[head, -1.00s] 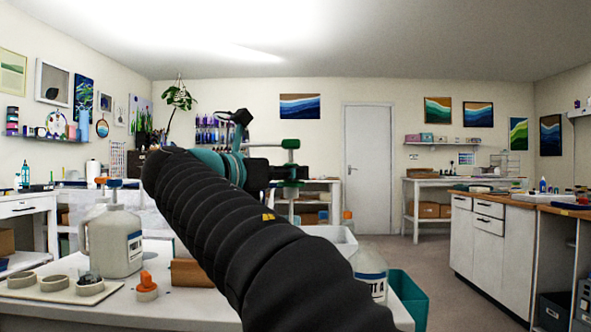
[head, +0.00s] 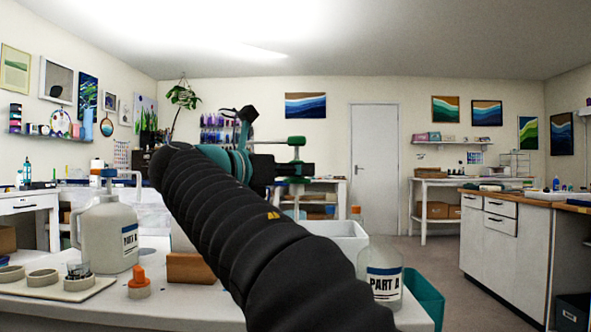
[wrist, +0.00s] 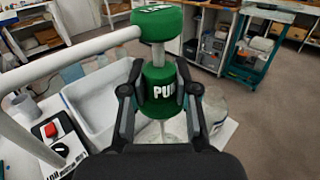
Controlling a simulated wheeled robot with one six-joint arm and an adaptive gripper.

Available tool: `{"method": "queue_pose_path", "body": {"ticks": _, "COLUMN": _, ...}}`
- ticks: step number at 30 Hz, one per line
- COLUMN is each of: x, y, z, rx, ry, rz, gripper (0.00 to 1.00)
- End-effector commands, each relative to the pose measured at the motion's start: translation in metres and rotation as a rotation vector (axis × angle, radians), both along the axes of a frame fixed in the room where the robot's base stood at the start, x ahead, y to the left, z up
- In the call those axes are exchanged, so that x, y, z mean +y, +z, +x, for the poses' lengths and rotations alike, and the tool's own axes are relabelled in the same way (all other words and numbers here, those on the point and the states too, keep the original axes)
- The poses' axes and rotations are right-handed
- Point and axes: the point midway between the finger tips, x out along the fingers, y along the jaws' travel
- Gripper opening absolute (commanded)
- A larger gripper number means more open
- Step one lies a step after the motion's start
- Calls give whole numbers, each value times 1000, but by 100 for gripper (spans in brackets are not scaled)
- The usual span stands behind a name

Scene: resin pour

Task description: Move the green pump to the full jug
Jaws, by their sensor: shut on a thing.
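The green pump (wrist: 160,85) is upright in the wrist view, with a green top, a pale spout pointing left and a lettered green collar. My gripper (wrist: 162,92) is shut on its collar, and its pale tube hangs below. In the head view its green top (head: 296,141) shows beyond my gripper (head: 282,172), above the table. A whitish jug (head: 108,238) with a "PART" label stands at the left with a blue-topped pump on it. A clear jug (head: 386,287) labelled "PART A" stands at the right, partly behind my arm.
A white tub (wrist: 92,105) lies left of the pump in the wrist view. An orange cap (head: 139,282), a wooden block (head: 190,269) and a board with several round moulds (head: 60,287) are on the table. A teal bin (head: 425,296) stands off its right edge.

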Motion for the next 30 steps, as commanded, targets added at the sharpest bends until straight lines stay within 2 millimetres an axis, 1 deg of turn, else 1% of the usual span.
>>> {"method": "queue_pose_path", "body": {"ticks": 1, "x": 0, "y": -5, "z": -1, "rx": -1, "ry": 1, "rz": 1, "gripper": 0}}
{"method": "queue_pose_path", "body": {"ticks": 18, "x": 1, "y": -44, "z": -1, "rx": -1, "ry": 3, "rz": -1, "gripper": 0}}
{"method": "queue_pose_path", "body": {"ticks": 24, "x": 1, "y": -56, "z": -1, "rx": -1, "ry": 3, "rz": 0, "gripper": 0}}
{"method": "queue_pose_path", "body": {"ticks": 30, "x": 1, "y": -64, "z": -1, "rx": -2, "ry": 3, "rz": 1, "gripper": 0}}
